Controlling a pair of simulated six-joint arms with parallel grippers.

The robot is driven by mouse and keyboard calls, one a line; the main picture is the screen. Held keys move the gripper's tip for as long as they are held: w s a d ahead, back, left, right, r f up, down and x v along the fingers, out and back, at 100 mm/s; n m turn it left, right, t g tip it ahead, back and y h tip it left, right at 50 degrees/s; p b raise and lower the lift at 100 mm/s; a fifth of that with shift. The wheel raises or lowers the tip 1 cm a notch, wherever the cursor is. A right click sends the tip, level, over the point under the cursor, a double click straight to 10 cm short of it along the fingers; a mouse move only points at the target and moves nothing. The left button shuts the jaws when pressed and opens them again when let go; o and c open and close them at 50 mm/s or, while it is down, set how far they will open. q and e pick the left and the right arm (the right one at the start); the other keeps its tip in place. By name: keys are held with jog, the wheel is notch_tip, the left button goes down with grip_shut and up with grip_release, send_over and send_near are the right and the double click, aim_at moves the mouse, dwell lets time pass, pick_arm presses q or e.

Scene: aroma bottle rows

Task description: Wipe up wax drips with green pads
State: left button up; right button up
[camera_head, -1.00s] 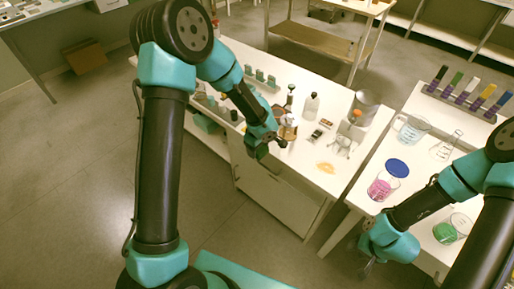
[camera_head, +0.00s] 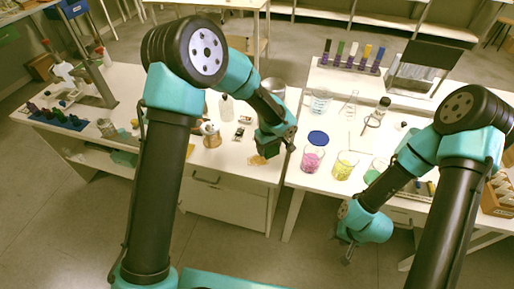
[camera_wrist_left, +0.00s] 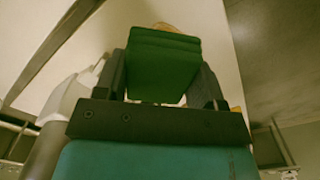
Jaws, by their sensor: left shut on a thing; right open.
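My left gripper (camera_head: 268,150) is shut on a green pad (camera_wrist_left: 165,65), which fills the space between its fingers in the left wrist view. It is over the right part of the left white table (camera_head: 232,158), by its front edge. An orange-tan wax drip (camera_head: 257,160) lies on that table right below and beside the gripper. A small tan edge of it (camera_wrist_left: 168,27) shows past the pad's far end in the left wrist view. I cannot tell whether the pad touches the table. My right gripper (camera_head: 347,259) is open and empty, low in front of the right table.
A brown-lidded jar (camera_head: 211,134), a white bottle (camera_head: 226,107) and small dark items (camera_head: 240,132) stand left of the gripper. A metal container (camera_head: 273,88) is behind it. Beakers with pink (camera_head: 313,159) and yellow (camera_head: 344,166) contents stand on the right table, across a gap.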

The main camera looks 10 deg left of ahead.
pick_arm(q)
jog(key=shift+d, duration=0.5)
